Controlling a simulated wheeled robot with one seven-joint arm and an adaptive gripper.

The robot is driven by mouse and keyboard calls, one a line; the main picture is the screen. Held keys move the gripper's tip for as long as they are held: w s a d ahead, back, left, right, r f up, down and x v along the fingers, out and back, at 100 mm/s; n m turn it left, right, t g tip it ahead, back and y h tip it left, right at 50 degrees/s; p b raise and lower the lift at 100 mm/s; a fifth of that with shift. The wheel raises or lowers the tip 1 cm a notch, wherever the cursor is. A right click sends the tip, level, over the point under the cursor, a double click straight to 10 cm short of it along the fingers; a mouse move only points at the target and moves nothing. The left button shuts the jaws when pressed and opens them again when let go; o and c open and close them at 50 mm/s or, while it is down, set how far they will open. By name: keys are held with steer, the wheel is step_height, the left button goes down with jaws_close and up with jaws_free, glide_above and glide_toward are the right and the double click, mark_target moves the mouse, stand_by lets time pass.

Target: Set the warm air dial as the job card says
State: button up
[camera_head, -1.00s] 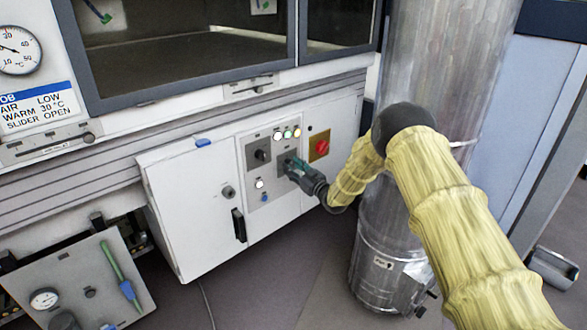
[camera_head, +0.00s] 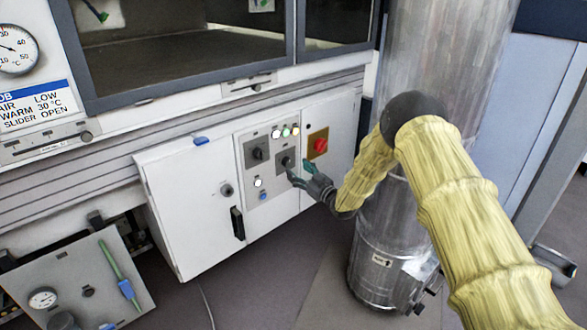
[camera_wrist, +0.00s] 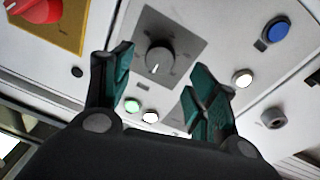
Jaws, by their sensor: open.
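The job card (camera_head: 38,105) at the left reads AIR LOW, WARM 30 °C, SLIDER OPEN. The grey control panel has two dark dials, a left dial (camera_head: 258,153) and a right dial (camera_head: 287,161); their labels are too small to read. My gripper (camera_head: 299,171) is open and empty, just in front of the right dial and apart from it. In the wrist view the right dial (camera_wrist: 158,60) shows between the spread green fingers, its white mark pointing down in that picture. Which dial is for warm air I cannot tell.
A red knob (camera_head: 320,146) on a yellow plate is right of the panel. Lit lamps (camera_head: 286,132) sit above the dials, and a blue button (camera_head: 263,195) below. A metal duct (camera_head: 432,70) stands close behind my arm. A round gauge (camera_head: 15,48) is above the card.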

steer(key=v, duration=0.7)
steer(key=shift+s+d, duration=0.2)
steer(key=shift+s, duration=0.15)
steer(key=s+d+f+m+g+h, duration=0.3)
steer(key=s+f+m+g+h, duration=0.25)
steer(key=s+f, duration=1.6)
steer(key=s+d+f+m+g+h, duration=0.1)
steer(key=s+d+f+g+h, duration=0.2)
steer(key=s, duration=1)
steer(key=s+d+f+m+g+h, duration=0.1)
steer(key=s+f+m+g, duration=0.3)
steer(key=s, duration=0.9)
steer(key=s+d+r+g+h+p, duration=0.1)
steer(key=s+g, duration=0.1)
steer(key=s, duration=0.7)
steer(key=s+d+r+g, duration=0.1)
steer(key=s, duration=0.7)
step_height(320, 180, up, 24)
steer(key=p, duration=2.4)
steer(key=shift+a+n, duration=0.2)
steer(key=shift+n, duration=0.25)
